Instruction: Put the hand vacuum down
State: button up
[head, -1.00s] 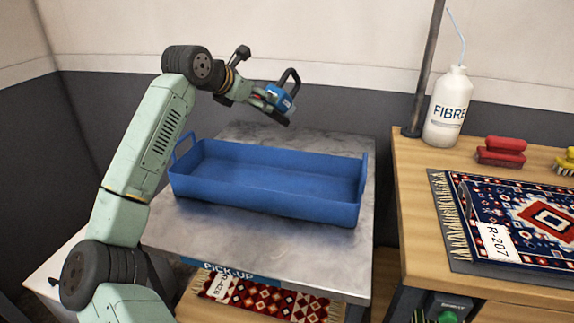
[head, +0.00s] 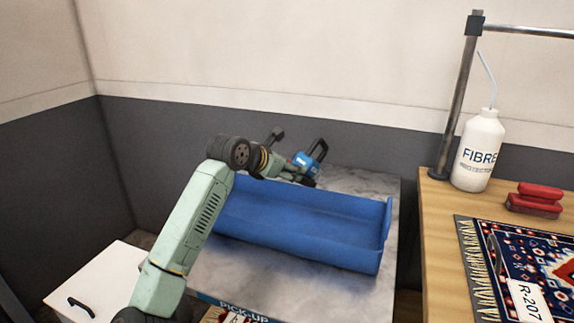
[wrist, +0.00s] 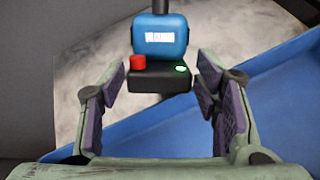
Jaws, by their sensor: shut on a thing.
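The hand vacuum (head: 304,160) has a blue body, a dark loop handle and a dark base. I cannot tell whether the vacuum touches the tabletop.
The blue tray covers much of the table and looks empty. A bare grey strip lies behind it. To the right, a wooden bench (head: 437,215) holds a white bottle (head: 477,150), red brushes (head: 536,198) and a patterned rug (head: 530,260). Walls stand close behind.

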jog(key=o, duration=1.6)
